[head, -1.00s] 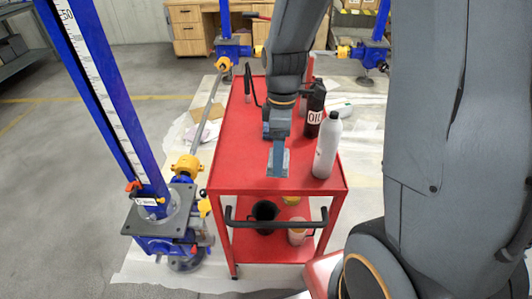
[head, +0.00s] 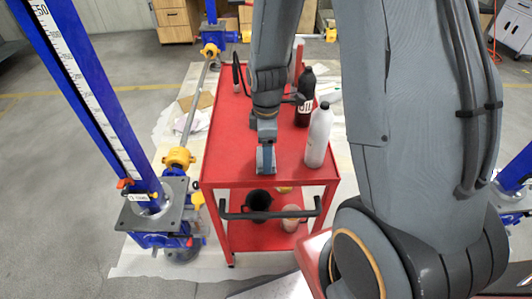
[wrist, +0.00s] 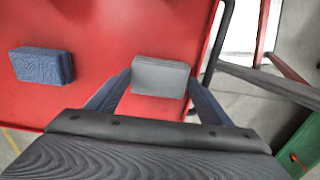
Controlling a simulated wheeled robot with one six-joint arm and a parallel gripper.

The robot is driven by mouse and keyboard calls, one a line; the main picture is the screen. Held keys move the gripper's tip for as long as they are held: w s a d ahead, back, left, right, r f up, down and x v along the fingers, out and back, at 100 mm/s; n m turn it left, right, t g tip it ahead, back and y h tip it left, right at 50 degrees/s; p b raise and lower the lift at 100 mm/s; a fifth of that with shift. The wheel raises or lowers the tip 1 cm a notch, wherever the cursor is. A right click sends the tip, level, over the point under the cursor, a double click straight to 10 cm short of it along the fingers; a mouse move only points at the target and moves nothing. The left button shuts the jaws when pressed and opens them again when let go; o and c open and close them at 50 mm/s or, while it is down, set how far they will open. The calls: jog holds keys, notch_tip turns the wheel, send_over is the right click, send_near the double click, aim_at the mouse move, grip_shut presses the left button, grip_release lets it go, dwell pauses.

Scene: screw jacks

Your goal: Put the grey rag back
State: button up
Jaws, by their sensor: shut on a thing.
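The grey rag (wrist: 160,76) is a folded, block-like pad in the wrist view. My gripper (wrist: 160,82) is shut on it, with one finger against each side. In the head view my gripper (head: 266,166) is low over the near end of the red cart's top, close to the front edge. The rag is hard to make out there among the fingers. I cannot tell whether it touches the cart top. A blue folded rag (wrist: 42,65) lies on the red surface to the left in the wrist view.
The red cart (head: 225,150) carries a grey-white bottle (head: 319,136) and a dark oil bottle (head: 305,98) right of my gripper. A black cup (head: 258,203) stands on its lower shelf. A blue screw jack (head: 150,205) stands left.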

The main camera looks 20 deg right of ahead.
jog(key=shift+f, duration=0.5)
jog(key=o, duration=1.1)
notch_tip(320, 180, up, 12)
jog(key=b, duration=0.2)
jog(key=s+m, duration=0.9)
jog(key=m, duration=0.5)
jog(key=shift+s+a+f+t, duration=0.15)
jog(key=shift+f+t, duration=0.25)
